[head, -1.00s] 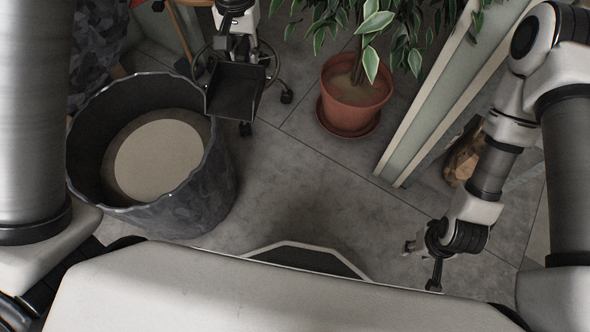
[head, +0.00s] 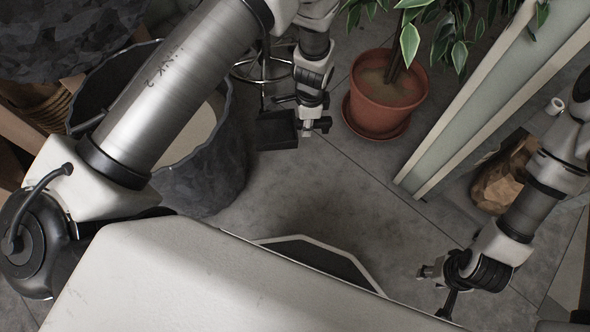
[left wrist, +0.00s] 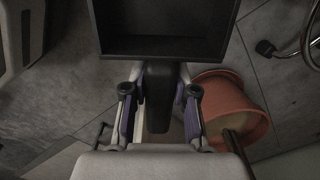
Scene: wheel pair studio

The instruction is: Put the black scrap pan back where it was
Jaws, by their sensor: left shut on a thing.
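The black scrap pan (head: 275,131) is a small square tray with a dark handle. My left gripper (head: 313,126) is shut on its handle and holds the pan above the floor, beside the dark round bin. In the left wrist view the pan (left wrist: 160,47) is at the top, and its handle (left wrist: 158,110) runs between the two fingers of my left gripper (left wrist: 158,92). The pan looks empty there. My right gripper (head: 436,290) is low at the right, with its fingers apart and nothing between them.
The dark round bin (head: 222,170), partly hidden by my left arm, stands left of the pan. A terracotta plant pot (head: 388,97) is to the right of the pan. A pale upright panel (head: 470,115) and a brown paper bag (head: 503,178) are further right. The middle floor is clear.

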